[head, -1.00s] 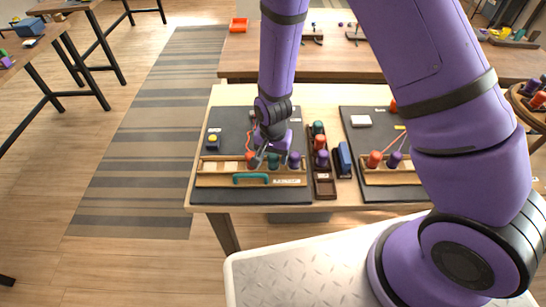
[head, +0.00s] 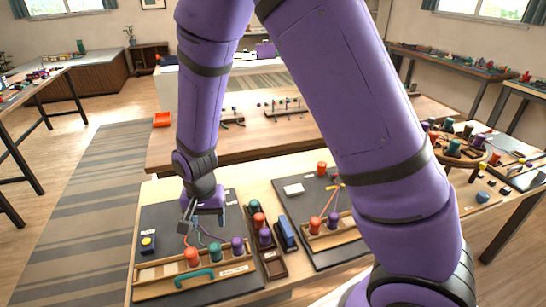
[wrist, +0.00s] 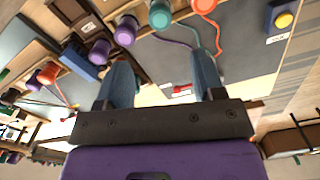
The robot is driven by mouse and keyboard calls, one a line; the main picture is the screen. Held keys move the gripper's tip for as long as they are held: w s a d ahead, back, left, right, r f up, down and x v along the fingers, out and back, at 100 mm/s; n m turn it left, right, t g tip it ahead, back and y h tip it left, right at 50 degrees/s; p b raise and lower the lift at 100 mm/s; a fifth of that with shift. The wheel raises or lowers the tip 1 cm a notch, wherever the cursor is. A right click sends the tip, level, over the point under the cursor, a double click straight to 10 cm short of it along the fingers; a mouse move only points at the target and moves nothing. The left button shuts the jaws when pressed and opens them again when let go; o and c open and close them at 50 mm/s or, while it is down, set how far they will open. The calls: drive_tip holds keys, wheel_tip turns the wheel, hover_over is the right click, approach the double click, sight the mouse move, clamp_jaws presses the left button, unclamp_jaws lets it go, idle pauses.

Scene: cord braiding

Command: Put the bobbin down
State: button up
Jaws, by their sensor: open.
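On the left board, an orange-red bobbin (head: 192,257), a teal bobbin (head: 215,251) and a purple bobbin (head: 237,246) stand in a row in a wooden rack (head: 152,275). A red cord and a teal cord run from the first two up the dark board (head: 160,217). My gripper (head: 188,218) is above the board, beyond the row and apart from it. In the wrist view its two fingers (wrist: 163,78) are spread with nothing between them.
A teal handle (head: 194,279) is at the rack's front. A blue box with a yellow button (head: 148,243) sits at the board's left. A brown tray of bobbins (head: 274,265) and a blue block (head: 287,232) stand right of the board, before a second board (head: 290,205).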

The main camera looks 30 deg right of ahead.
drive_tip(key=s+d+r+n+t, duration=0.1)
drive_tip(key=d+r, duration=0.3)
drive_tip(key=r, duration=0.3)
drive_tip(key=s+d+r+n+t+y, duration=0.1)
drive_tip(key=s+d+r, duration=0.15)
drive_tip(key=r, duration=0.45)
drive_tip(key=s+d+r, duration=0.1)
drive_tip(key=d+r, duration=0.3)
drive_tip(key=r, duration=0.3)
drive_tip(key=s+d+r+n+t, duration=0.1)
drive_tip(key=s+d+r, duration=0.3)
drive_tip(key=s, duration=0.3)
drive_tip(key=s+d+r+n+t+h, duration=0.1)
drive_tip(key=s+d+r+n+t, duration=0.1)
drive_tip(key=s+d+r, duration=0.3)
drive_tip(key=s+r, duration=0.2)
drive_tip(key=s, duration=0.1)
drive_tip(key=shift+s, duration=0.15)
